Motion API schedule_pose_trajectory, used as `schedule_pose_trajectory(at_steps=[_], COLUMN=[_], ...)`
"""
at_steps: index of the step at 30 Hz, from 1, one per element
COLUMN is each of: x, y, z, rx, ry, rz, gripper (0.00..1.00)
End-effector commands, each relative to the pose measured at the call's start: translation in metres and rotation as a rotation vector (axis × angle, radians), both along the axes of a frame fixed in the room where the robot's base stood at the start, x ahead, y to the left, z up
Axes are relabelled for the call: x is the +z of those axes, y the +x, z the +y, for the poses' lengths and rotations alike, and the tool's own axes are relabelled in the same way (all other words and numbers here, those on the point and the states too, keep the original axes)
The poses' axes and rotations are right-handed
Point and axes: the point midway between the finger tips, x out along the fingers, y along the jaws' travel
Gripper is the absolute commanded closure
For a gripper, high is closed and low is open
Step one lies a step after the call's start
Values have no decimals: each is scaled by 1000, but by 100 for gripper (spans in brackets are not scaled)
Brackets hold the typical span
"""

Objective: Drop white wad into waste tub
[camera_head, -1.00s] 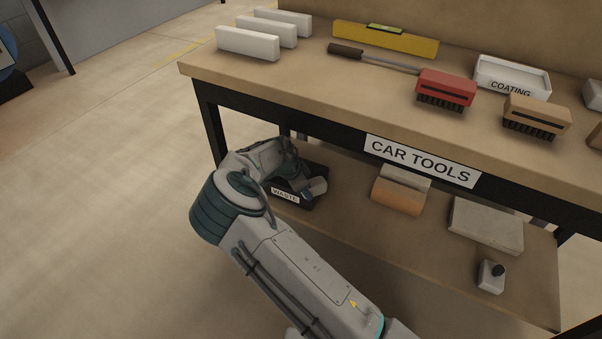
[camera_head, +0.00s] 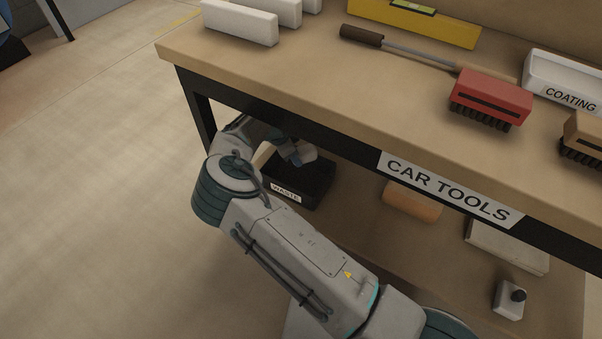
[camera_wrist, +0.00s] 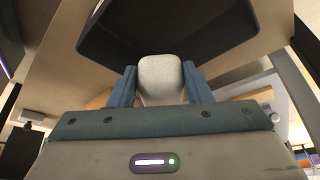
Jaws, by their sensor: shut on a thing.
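The black waste tub (camera_head: 308,186) with its WASTE label stands on the lower shelf at the left end of the bench. My gripper (camera_wrist: 160,84) is shut on the white wad (camera_wrist: 160,72), which sits between the two blue fingers in the wrist view. In the wrist view the dark tub (camera_wrist: 225,32) fills the top, beyond the wad. In the head view the gripper (camera_head: 300,157) is at the tub's back part, under the worktop. My arm hides the tub's left side, and the wad cannot be made out clearly there.
The worktop edge with the CAR TOOLS sign (camera_head: 447,188) runs just above the arm. A bench leg (camera_head: 197,105) stands left of it. An orange roll (camera_head: 411,203), a grey block (camera_head: 505,247) and a small white item (camera_head: 508,300) lie on the lower shelf, right of the tub.

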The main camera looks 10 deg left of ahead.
Motion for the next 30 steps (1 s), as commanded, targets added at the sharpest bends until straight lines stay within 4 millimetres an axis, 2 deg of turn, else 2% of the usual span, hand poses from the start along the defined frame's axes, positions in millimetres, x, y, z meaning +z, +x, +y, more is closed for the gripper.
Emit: schedule_pose_trajectory(at_steps=[5, 16, 27, 28, 30], x=[-13, -54, -59, -59, -59], y=[0, -1, -1, -1, -1], z=[-1, 0, 1, 1, 1], rx=[0, 3, 4, 4, 4], ry=[-1, -2, 0, 0, 0], rz=[1, 0, 0, 0, 0], gripper=[77, 77, 77, 47, 30])
